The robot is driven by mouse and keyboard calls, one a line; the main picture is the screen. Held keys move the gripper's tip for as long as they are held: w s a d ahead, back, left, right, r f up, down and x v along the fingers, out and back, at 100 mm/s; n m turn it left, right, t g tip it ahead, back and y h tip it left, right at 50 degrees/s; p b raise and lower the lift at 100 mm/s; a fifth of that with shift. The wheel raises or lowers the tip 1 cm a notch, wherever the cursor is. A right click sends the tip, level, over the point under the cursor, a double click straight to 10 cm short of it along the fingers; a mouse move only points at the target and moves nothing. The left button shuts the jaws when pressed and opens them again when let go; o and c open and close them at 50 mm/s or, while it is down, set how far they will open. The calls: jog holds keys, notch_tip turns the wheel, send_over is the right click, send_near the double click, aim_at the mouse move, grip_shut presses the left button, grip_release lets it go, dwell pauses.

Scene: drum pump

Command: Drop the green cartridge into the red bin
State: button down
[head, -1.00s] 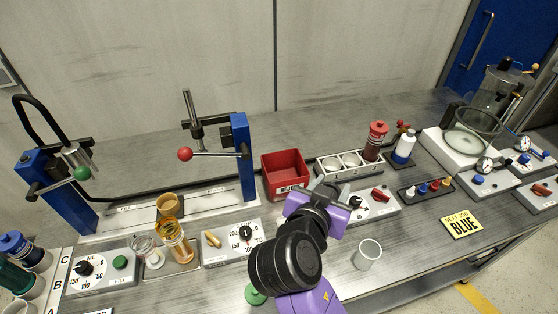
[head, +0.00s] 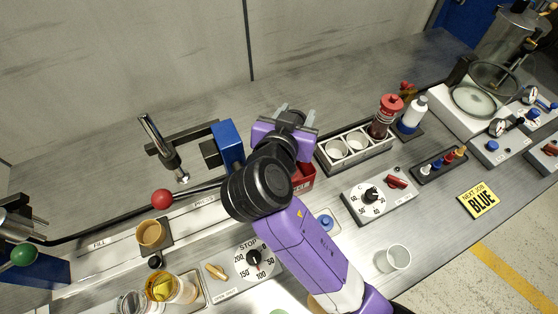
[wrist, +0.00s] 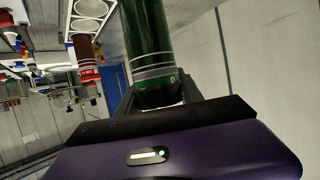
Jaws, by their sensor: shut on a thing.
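The green cartridge (wrist: 146,40) is in the wrist view, a dark green cylinder with pale bands near its end. My gripper (wrist: 155,95) is shut on that banded end. In the head view my gripper (head: 294,116) is raised over the back of the bench, overlapping the red bin in the picture; the cartridge cannot be made out there. The red bin (head: 304,180) shows only as a strip of its right side and front, behind my arm. Its inside is hidden, and I cannot tell whether the cartridge is directly above it.
A blue press (head: 228,146) with a red-knobbed lever stands just left of my gripper. A white rack (head: 352,148) with round holes, holding a red-capped bottle (head: 386,115), stands to the right. An empty clear cup (head: 393,258) is at the front.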

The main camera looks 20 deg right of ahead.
notch_tip(320, 180, down, 6)
jog(key=b, duration=0.4)
jog(key=shift+w+b, duration=0.15)
jog(key=shift+b, duration=0.15)
jog(key=c, duration=0.7)
grip_release()
jog(key=shift+r, duration=0.15)
notch_tip(320, 180, up, 20)
